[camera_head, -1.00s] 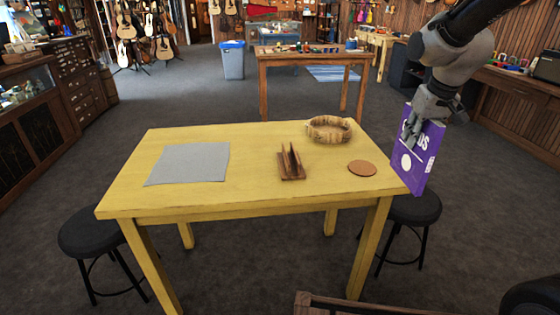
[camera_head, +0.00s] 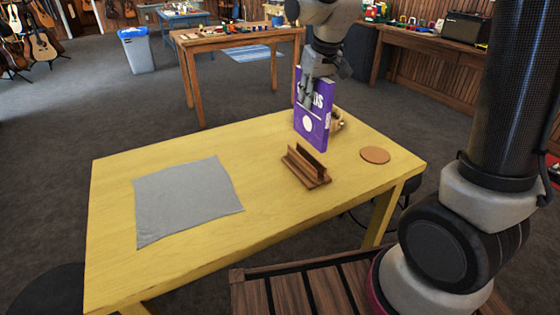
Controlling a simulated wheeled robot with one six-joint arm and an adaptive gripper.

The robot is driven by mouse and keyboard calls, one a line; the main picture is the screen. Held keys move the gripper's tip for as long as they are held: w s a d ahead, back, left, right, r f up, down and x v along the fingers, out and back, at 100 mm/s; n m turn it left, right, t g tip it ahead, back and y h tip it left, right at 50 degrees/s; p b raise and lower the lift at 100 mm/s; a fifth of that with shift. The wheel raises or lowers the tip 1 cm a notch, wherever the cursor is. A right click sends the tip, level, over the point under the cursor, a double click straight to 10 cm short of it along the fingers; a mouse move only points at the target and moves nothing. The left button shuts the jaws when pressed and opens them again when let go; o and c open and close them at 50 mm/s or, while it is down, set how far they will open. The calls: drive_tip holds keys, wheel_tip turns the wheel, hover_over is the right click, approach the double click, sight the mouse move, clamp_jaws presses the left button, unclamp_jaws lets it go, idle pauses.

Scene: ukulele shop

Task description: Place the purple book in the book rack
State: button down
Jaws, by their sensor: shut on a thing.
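The purple book (camera_head: 314,122) hangs upright in my gripper (camera_head: 308,92), which is shut on its upper part. White letters and a white round mark show on its cover. The wooden book rack (camera_head: 306,168) stands on the yellow table (camera_head: 270,196), with upright wooden dividers on a small base. In the picture the book is just above and behind the rack; I cannot tell its exact height over the table. The rack holds no book. The lower edge of the book looks clear of the rack.
A woven basket (camera_head: 337,122) is partly hidden behind the book. A round brown coaster (camera_head: 375,155) lies right of the rack, and a grey cloth (camera_head: 186,198) lies on the left. A wooden slatted piece (camera_head: 305,292) is at the front. The table between cloth and rack is clear.

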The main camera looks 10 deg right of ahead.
hover_over(304, 137)
drive_tip(key=f, duration=0.5)
drive_tip(key=shift+d+f, duration=0.2)
drive_tip(key=shift+f, duration=2.3)
drive_tip(key=c, duration=1.4)
unclamp_jaws()
drive_tip(key=shift+f, duration=0.15)
drive_tip(key=v, duration=1.2)
drive_tip(key=s+d+r+m, duration=0.1)
drive_tip(key=s+d+r, duration=0.1)
drive_tip(key=s+d, duration=0.2)
drive_tip(key=s+d+r+m, duration=0.1)
drive_tip(key=s+d, duration=0.4)
drive_tip(key=s, duration=0.6)
drive_tip(key=s+d+r+m+t+h, duration=0.1)
drive_tip(key=s+d+r, duration=0.1)
drive_tip(key=s+d, duration=0.3)
drive_tip(key=shift+s+r+m, duration=0.15)
drive_tip(key=shift+s+r, duration=0.05)
drive_tip(key=shift+s, duration=0.6)
drive_tip(key=shift+s+r+m, duration=0.15)
drive_tip(key=shift+s+r, duration=0.05)
drive_tip(key=shift+s, duration=0.6)
